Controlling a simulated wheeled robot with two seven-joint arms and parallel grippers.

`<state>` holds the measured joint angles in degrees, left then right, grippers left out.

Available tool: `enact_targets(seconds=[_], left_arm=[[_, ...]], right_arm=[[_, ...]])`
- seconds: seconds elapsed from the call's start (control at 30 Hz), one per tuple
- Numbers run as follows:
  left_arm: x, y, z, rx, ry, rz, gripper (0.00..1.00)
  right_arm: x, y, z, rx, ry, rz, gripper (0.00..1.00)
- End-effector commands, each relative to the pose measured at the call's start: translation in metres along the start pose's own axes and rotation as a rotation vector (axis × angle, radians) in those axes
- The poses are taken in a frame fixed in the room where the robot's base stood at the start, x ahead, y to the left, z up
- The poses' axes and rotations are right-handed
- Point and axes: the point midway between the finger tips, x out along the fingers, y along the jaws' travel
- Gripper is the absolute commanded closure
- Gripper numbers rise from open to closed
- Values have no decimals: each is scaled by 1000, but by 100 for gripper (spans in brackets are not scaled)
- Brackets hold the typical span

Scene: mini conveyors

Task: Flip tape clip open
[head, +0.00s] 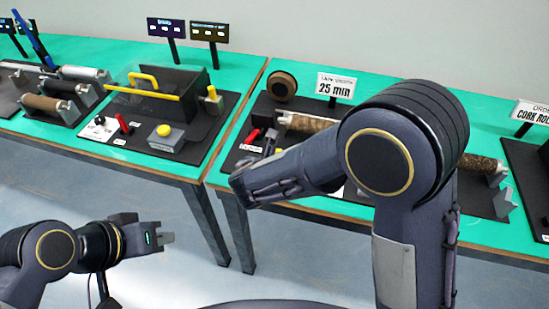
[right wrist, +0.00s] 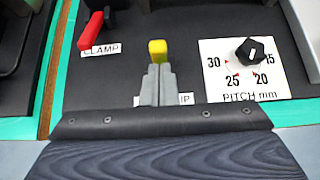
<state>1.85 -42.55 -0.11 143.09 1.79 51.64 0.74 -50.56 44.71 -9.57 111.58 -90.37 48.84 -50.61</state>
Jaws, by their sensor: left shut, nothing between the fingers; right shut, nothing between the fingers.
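A small yellow block (right wrist: 158,48), which seems to be the tape clip's lever, stands upright on the black station board in the right wrist view. The label below it is mostly covered by my gripper; only "IP" shows. My right gripper (right wrist: 158,72) is shut and empty, its tips directly in front of the yellow block; I cannot tell whether they touch. My left gripper (head: 167,238) is shut and empty, low at the left in front of the tables.
A red clamp lever (right wrist: 91,30) is left of the yellow block, and a black pitch knob (right wrist: 250,50) is right. A wrapped roller (head: 305,122) and a brown tape roll (head: 283,86) are farther back. A left table carries another station with a yellow button (head: 163,130).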

Motion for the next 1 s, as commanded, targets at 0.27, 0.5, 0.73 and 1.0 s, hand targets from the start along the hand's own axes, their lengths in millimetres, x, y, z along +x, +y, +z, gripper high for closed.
enact_targets(seconds=[0.27, 0.5, 0.73, 1.0], left_arm=[[-7, 3, -4, 0, 1, 0, 100], [-11, 5, -6, 0, 1, 0, 100], [-10, 5, -6, 0, 1, 0, 100], [-20, 9, -10, 0, 1, 0, 100]], right_arm=[[-7, 0, 9, 1, -2, 0, 100], [-10, 0, 14, 1, -2, 0, 100], [-10, 0, 13, 1, -2, 0, 100], [-22, 2, 21, 2, -2, 0, 100]])
